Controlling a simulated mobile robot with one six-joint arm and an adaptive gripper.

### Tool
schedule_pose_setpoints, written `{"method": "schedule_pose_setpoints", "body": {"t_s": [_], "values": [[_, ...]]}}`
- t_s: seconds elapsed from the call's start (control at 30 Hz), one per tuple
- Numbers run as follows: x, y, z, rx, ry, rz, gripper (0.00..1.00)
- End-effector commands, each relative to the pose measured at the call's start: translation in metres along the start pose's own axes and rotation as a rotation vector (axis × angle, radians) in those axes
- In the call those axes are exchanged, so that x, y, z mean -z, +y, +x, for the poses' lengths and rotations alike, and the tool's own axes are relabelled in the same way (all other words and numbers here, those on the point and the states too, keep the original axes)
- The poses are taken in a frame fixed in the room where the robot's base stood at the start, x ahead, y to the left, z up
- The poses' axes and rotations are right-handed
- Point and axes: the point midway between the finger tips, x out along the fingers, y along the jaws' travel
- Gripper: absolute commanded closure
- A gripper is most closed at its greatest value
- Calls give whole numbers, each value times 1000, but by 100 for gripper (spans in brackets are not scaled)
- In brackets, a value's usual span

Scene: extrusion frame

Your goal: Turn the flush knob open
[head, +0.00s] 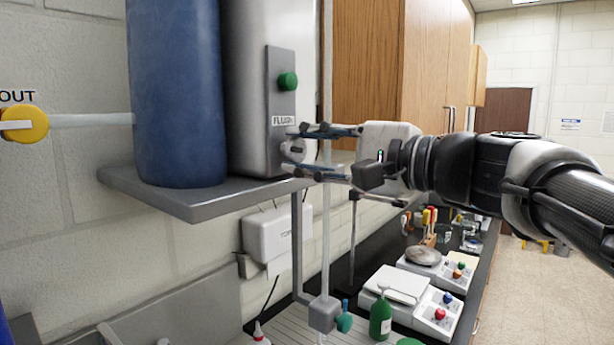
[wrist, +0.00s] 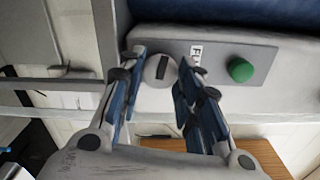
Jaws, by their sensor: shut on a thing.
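The flush knob (head: 292,151) is a round, light-grey dial at the bottom of a grey panel, just below the FLUSH label (head: 284,120). In the wrist view the knob (wrist: 158,73) has a dark slot or mark on its face, running up and down in the picture. My gripper (head: 299,149) reaches in from the right with one finger above the knob and one below. In the wrist view my gripper (wrist: 161,68) has its blue fingertips on either side of the knob, shut on it. The fingers hide part of the knob in the head view.
A green button (head: 288,81) is on the same panel above the label. A blue cylinder (head: 173,95) stands beside the white housing on a grey shelf (head: 205,203). A wooden cabinet (head: 365,65) is behind my gripper. Scales (head: 400,284) and bottles are on the counter below.

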Motion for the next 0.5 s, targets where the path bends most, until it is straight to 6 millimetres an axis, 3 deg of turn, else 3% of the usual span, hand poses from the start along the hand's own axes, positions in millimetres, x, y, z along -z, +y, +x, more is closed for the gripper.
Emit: {"method": "schedule_pose_setpoints", "body": {"t_s": [0.5], "values": [[0, 1, 0, 0, -1, -202, 92]]}}
